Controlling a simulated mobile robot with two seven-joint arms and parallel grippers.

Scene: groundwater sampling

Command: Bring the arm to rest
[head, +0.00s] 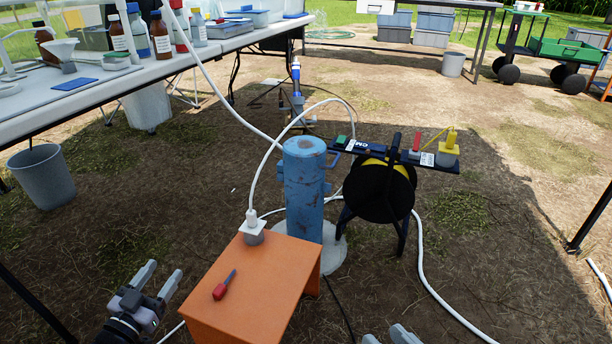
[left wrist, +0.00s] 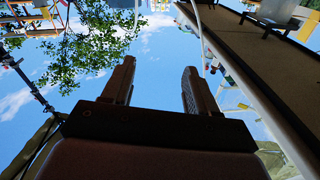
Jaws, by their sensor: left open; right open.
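My left gripper (head: 160,279) is at the lower left of the head view, left of the orange stand. Its two fingers are apart with nothing between them. In the left wrist view the same gripper (left wrist: 157,88) has its dark fingers spread against the sky. My right gripper (head: 390,337) shows only as fingertips at the bottom edge, right of the orange stand; the rest of it is cut off.
An orange stand (head: 245,293) holds a red-handled screwdriver (head: 222,288) and a white fitting with a hose. A blue well casing (head: 304,190) and a black reel (head: 378,192) stand behind it. A long table (head: 150,72) with bottles runs along the left, above a grey bucket (head: 42,178).

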